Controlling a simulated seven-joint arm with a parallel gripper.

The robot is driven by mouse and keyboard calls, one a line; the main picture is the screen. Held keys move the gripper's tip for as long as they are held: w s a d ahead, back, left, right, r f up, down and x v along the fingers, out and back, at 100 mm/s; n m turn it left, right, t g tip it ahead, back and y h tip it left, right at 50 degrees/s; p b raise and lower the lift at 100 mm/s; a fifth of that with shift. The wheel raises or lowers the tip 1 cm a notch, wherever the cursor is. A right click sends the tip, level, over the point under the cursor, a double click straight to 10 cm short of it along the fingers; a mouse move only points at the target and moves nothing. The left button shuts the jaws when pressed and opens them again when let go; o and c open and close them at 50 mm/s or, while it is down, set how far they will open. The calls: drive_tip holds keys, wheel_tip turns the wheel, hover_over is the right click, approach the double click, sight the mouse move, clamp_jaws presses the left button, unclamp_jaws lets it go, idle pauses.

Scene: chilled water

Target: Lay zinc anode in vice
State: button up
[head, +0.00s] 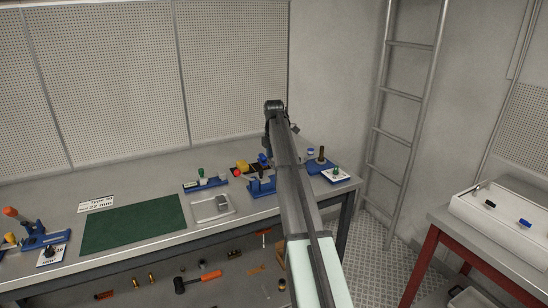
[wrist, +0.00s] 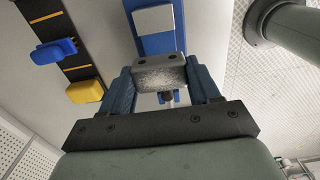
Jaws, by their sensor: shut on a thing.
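The zinc anode (wrist: 160,76) is a grey speckled block with two dark round marks on its upper part. In the wrist view it sits between the two blue fingers of my gripper (wrist: 162,84), which is shut on it. The blue vice (wrist: 153,42) with a pale plate shows beyond the anode. I cannot tell whether the anode touches it. In the head view the blue vice (head: 262,187) stands on the bench beside my arm, partly covered by it. My fingers and the held anode are hidden there.
A clear tray (head: 206,215) holding a grey piece and a green mat (head: 135,224) lie left of the vice. A dark rail (wrist: 75,45) with blue and yellow blocks is close on the left in the wrist view. A blue stand (head: 313,168) is at the right bench end.

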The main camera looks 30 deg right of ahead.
sight(274, 178)
drive_tip(key=shift+f, duration=2.3)
drive_tip(key=shift+f, duration=0.25)
drive_tip(key=o, duration=1.5)
drive_tip(key=shift+c, duration=0.2)
